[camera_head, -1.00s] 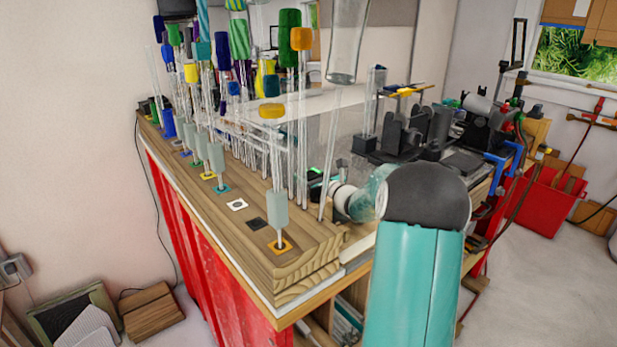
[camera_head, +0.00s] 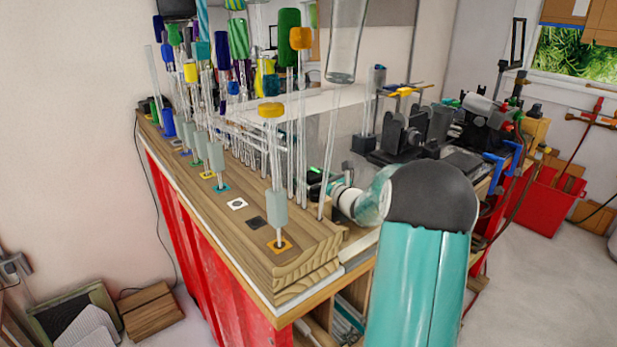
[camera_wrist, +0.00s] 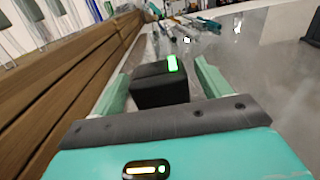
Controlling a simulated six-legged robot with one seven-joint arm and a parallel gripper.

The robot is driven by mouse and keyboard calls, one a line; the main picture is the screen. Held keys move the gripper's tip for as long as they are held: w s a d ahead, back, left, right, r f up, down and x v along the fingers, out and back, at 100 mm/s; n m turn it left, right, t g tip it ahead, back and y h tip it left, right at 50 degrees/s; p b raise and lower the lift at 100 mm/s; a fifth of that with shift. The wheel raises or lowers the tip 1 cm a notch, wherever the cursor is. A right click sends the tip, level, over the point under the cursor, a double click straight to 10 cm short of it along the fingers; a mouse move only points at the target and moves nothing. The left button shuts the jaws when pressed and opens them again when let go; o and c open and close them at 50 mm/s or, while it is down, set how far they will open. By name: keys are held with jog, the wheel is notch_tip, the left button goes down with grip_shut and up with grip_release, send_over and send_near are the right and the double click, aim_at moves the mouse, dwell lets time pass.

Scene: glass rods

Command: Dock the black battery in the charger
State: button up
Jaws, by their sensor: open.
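In the wrist view a black block (camera_wrist: 160,84) with a lit green patch on its top sits between the two pale green fingers of my gripper (camera_wrist: 163,70). The fingers are spread, with a gap visible on the block's right. The block also shows in the head view as a small dark shape with a green glow (camera_head: 315,175), partly hidden behind glass rods. I cannot tell whether it is the battery, the charger, or both together. In the head view my fingers are hidden behind the rods and my own arm.
A wooden rack (camera_head: 262,215) with upright glass rods and coloured caps runs close along the left of my gripper. Black optical mounts (camera_head: 405,135) stand further right on the bench. Pale bench top (camera_wrist: 250,60) lies open to the right in the wrist view.

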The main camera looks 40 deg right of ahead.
aim_at(318, 180)
jog(key=shift+o, duration=0.4)
jog(key=s, duration=0.9)
jog(key=shift+s, duration=0.15)
jog(key=w, duration=0.5)
jog(key=shift+d, duration=0.3)
jog(key=w, duration=0.6)
jog(key=shift+w+a, duration=0.25)
jog(key=shift+a, duration=0.15)
jog(key=shift+c, duration=0.4)
jog(key=c, duration=1.3)
notch_tip(318, 180, up, 10)
jog(key=shift+r, duration=0.1)
